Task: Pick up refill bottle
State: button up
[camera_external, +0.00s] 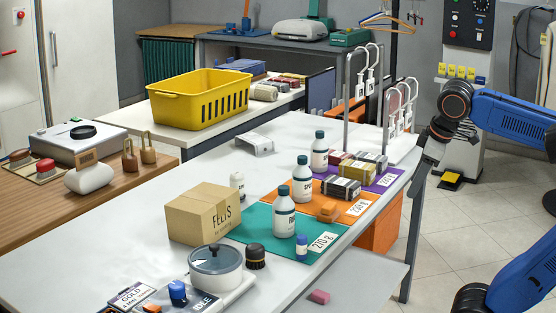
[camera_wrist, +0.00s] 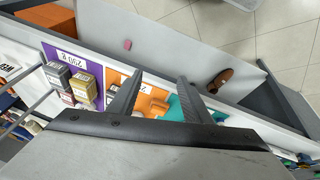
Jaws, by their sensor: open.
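Three white bottles with dark teal caps stand upright in a row: one bottle (camera_external: 284,218) on the teal mat (camera_external: 262,241), one (camera_external: 302,186) on the orange mat (camera_external: 284,199), one (camera_external: 320,157) at the purple mat (camera_external: 388,180). A smaller white bottle (camera_external: 237,186) stands behind the cardboard box. I cannot tell from the labels which is the refill bottle. My gripper (camera_wrist: 157,80) is open and empty, its two dark fingers apart above the mats. In the external view it is at the right, beyond the table's edge, clear of all bottles. No bottle shows clearly in the wrist view.
The cardboard box (camera_external: 202,213) and a lidded pot on a scale (camera_external: 215,270) stand left of the bottles. White hook racks (camera_external: 398,112) rise at the back right. The table's left middle is clear.

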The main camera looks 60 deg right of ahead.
jog(key=w+a+f+n+t+h, duration=0.3)
jog(key=w+n+h, duration=0.4)
jog(key=w+n, duration=0.5)
jog(key=a+r+n+t+y, duration=0.2)
jog(key=a+n+t, duration=0.3)
jog(key=a+n, duration=0.45)
jog(key=a+r+n+t+y, duration=0.1)
jog(key=a+r+n+t, duration=0.3)
jog(key=a+n, duration=0.6)
jog(key=m+t, duration=0.1)
send_near(288, 193)
jog(key=shift+x, duration=5.7)
jog(key=shift+r, duration=0.1)
